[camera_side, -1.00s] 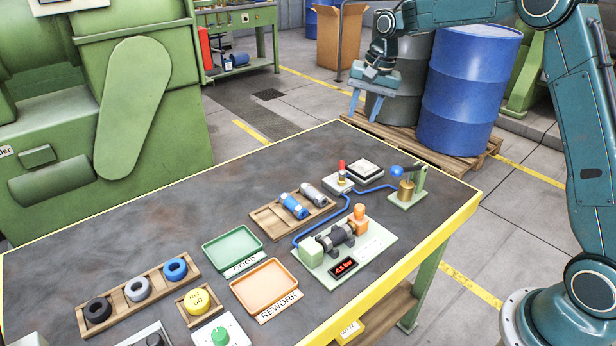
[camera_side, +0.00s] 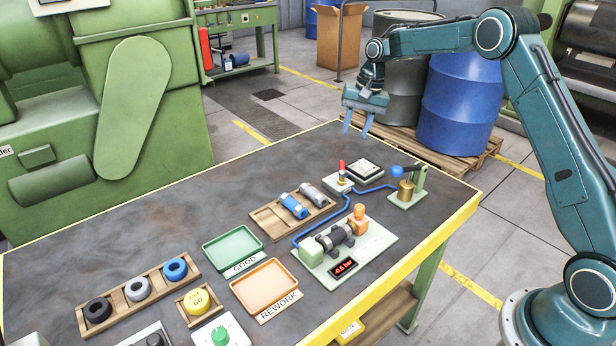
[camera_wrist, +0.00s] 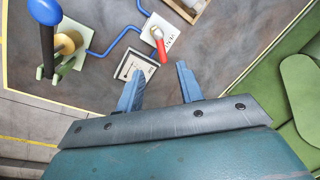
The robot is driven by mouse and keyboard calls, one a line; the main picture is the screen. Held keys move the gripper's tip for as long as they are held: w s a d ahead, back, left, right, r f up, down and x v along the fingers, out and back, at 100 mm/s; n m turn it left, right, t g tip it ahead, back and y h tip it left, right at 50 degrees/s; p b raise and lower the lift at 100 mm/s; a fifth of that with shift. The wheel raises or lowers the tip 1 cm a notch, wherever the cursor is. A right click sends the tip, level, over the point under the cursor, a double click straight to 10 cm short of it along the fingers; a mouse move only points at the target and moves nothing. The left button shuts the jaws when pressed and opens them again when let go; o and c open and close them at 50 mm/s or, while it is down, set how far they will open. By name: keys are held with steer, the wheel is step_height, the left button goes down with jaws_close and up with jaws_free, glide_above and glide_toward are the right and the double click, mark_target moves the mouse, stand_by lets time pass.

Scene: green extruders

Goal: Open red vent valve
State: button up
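The red vent valve (camera_side: 342,166) has a red handle on a small light block with blue hose attached, near the table's far edge in the side view. In the wrist view the red handle (camera_wrist: 161,47) lies beside a printed label on the block, just beyond the fingertips. My gripper (camera_side: 357,131) is open and empty, above and behind the valve at the far table edge. Its two blue fingers (camera_wrist: 160,76) are spread apart in the wrist view, and nothing is between them.
A blue-knobbed lever press (camera_side: 408,185) stands to the right. Blue hose (camera_side: 347,206) runs to a fixture with a red display (camera_side: 344,267). A wooden tray (camera_side: 270,223) holds cylinders in front.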

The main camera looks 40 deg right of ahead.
mark_target(343, 168)
steer(key=f, duration=0.4)
steer(key=w+a+f, duration=0.1)
steer(key=f, duration=0.7)
steer(key=shift+w+a, duration=0.3)
steer(key=shift+a, duration=0.1)
jaws_close()
